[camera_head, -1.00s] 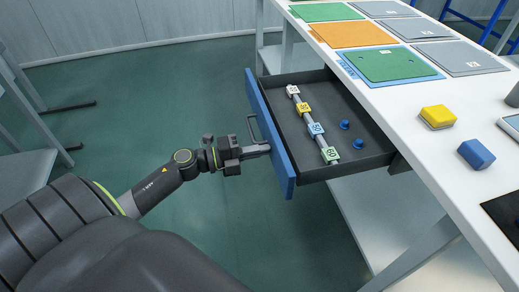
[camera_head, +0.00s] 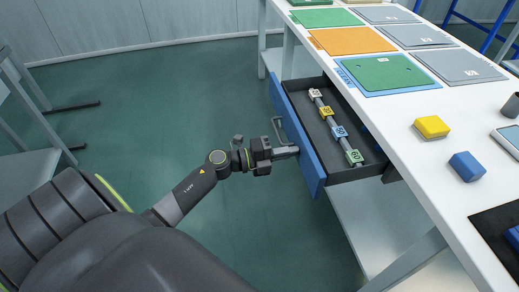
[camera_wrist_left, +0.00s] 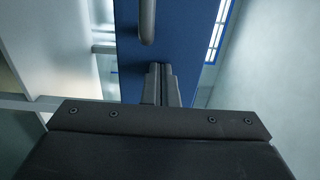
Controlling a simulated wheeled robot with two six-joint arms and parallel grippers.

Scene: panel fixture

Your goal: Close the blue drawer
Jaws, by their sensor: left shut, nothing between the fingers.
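The blue drawer (camera_head: 297,139) is partly open, sticking out to the left from under the white table. Its blue front has a grey handle (camera_head: 279,130); the handle also shows in the left wrist view (camera_wrist_left: 147,20). Inside the dark drawer lies a bar with several coloured, marked blocks (camera_head: 335,130). My left gripper (camera_head: 294,152) is shut and empty, its tips at the blue front just below the handle. In the left wrist view the closed fingers (camera_wrist_left: 160,82) point at the blue panel and seem to touch it. My right gripper is not in view.
The white table (camera_head: 400,118) carries green, orange and grey panels (camera_head: 387,74), a yellow block (camera_head: 432,126), a blue block (camera_head: 467,166) and a dark mat (camera_head: 497,235). A table leg (camera_head: 405,268) stands below. The floor left of the drawer is clear.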

